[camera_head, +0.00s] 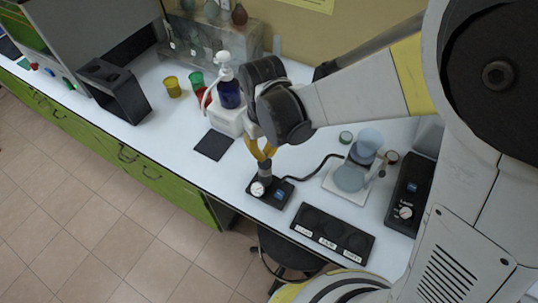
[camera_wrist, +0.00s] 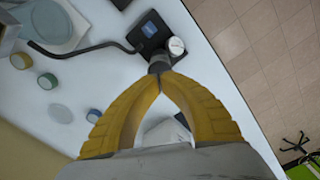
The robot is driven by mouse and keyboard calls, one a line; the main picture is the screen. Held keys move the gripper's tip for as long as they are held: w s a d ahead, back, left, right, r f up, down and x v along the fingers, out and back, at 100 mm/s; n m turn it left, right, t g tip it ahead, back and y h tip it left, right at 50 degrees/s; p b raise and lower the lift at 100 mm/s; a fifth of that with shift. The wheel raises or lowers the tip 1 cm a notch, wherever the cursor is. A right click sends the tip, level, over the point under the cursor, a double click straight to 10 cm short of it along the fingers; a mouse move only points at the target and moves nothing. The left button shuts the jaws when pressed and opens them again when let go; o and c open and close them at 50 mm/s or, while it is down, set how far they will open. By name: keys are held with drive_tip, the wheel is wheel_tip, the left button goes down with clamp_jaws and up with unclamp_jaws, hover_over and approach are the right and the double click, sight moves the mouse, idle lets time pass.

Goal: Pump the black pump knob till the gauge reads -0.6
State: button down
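The pump is a small black base (camera_head: 282,193) on the white bench, with a round white gauge (camera_head: 258,189) at its left; the needle is too small to read. The dark pump knob (camera_head: 265,170) stands upright beside the gauge. In the wrist view the gauge (camera_wrist: 177,47) and knob (camera_wrist: 158,64) sit just past my fingertips. My gripper (camera_head: 262,159) has yellow fingers that come together at their tips right over the knob. The tips look closed and at or very near the knob's top; whether they pinch it is hidden.
A black hose (camera_head: 318,170) runs from the pump to a glass vessel (camera_head: 350,178) at right. A black labelled tray (camera_head: 333,235) lies in front. A black mat (camera_head: 213,145), a purple bottle (camera_head: 229,95) and coloured cups (camera_head: 172,87) stand to the left.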

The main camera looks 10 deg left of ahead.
sight(265, 162)
drive_tip(key=shift+f+b, duration=2.4)
drive_tip(key=shift+f, duration=0.45)
drive_tip(key=shift+r+p, duration=2.15)
drive_tip(key=shift+r, duration=0.85)
drive_tip(key=shift+r, duration=0.1)
wheel_tip(265, 162, up, 5)
drive_tip(key=p, duration=0.3)
drive_tip(key=shift+p, duration=0.3)
